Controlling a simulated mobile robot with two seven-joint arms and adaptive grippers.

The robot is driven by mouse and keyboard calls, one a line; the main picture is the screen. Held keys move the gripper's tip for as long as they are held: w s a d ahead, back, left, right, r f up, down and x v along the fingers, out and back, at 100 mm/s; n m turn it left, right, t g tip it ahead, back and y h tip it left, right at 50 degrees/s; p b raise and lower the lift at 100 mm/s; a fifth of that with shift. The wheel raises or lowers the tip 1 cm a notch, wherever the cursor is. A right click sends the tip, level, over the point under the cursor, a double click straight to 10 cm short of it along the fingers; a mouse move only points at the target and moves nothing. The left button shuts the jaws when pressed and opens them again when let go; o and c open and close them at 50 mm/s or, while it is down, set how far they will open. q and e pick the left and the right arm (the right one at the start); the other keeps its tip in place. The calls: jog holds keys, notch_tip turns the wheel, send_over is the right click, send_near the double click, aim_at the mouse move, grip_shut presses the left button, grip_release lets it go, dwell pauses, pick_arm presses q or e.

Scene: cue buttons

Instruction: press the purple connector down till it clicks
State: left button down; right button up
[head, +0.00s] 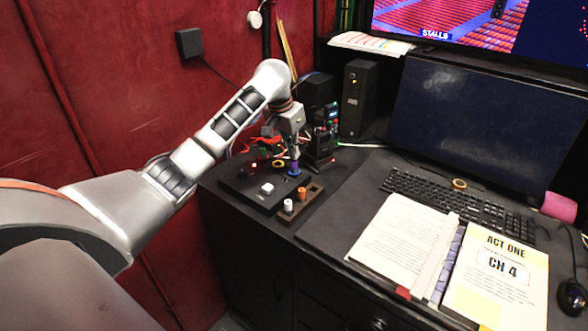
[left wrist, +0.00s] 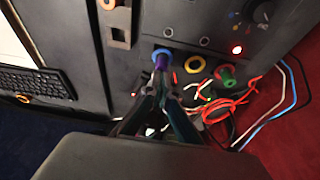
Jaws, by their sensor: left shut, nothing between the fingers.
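The purple connector (left wrist: 162,63) stands in the blue ring (left wrist: 163,52) on the dark panel in the left wrist view. In the head view the blue ring (head: 294,173) is at the panel's far right, directly under my left gripper. My left gripper (left wrist: 165,77) is shut and empty, pointing down with its fingertips at the top of the purple connector. The fingers hide part of the connector, and I cannot tell whether they touch it or how deep it sits. My right gripper is out of view.
Beside the blue ring are an empty-looking yellow ring (left wrist: 194,64) and a green connector (left wrist: 228,83) in a red ring. Loose cables (left wrist: 235,105) lie behind. A peg block (head: 313,203) and white button (head: 267,188) are nearer.

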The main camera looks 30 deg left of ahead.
aim_at(293, 161)
pick_arm(q)
jog(key=shift+f, duration=0.8)
dwell(0.4)
jog(key=shift+r, duration=3.55)
